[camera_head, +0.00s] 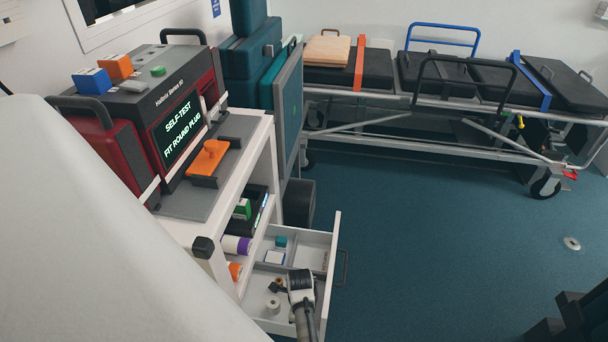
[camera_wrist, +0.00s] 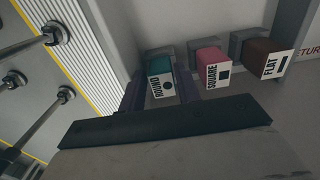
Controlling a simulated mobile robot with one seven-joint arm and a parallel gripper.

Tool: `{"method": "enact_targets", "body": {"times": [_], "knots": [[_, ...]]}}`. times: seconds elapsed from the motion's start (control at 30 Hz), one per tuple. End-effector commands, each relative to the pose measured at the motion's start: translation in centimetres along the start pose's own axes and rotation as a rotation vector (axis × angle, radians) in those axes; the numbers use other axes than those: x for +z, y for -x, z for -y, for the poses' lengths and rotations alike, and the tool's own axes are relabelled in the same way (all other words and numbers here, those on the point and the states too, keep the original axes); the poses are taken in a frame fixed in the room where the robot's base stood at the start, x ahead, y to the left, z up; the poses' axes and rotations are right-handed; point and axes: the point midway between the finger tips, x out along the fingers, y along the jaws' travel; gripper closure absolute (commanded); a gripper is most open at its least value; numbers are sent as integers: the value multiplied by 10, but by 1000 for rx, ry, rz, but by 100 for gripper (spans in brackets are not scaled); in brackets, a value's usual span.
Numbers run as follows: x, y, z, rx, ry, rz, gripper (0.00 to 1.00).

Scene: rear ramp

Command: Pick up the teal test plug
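The teal test plug (camera_wrist: 161,79) shows in the wrist view, with a white label face reading ROUND and a black dot. It sits in front of a grey block, at the left of a row. My gripper (camera_wrist: 161,94) has its two dark fingers apart, one on each side of the teal plug. I cannot tell whether they touch it. In the head view my gripper (camera_head: 299,279) is over the open drawer (camera_head: 313,239). A small teal piece (camera_head: 281,241) lies in that drawer; its label cannot be read.
A pink SQUARE plug (camera_wrist: 213,70) and a brown FLAT plug (camera_wrist: 269,60) stand right of the teal one. A tester (camera_head: 150,110) reading FIT ROUND PLUG stands on the white cart (camera_head: 236,140). A stretcher (camera_head: 440,90) is behind; the floor at right is mostly clear.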

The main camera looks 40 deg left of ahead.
Motion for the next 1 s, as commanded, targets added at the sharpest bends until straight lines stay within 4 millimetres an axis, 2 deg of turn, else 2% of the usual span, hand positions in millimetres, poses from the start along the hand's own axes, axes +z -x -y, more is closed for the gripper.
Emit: {"method": "enact_targets", "body": {"times": [0.27,0.4,0.5,0.8,1.0], "knots": [[0,-4,0,-2,0,0,67],[0,-4,0,-2,0,0,86],[0,-4,0,-2,-1,0,96],[0,0,0,-2,-1,0,96],[0,21,1,-4,-2,1,96]]}}
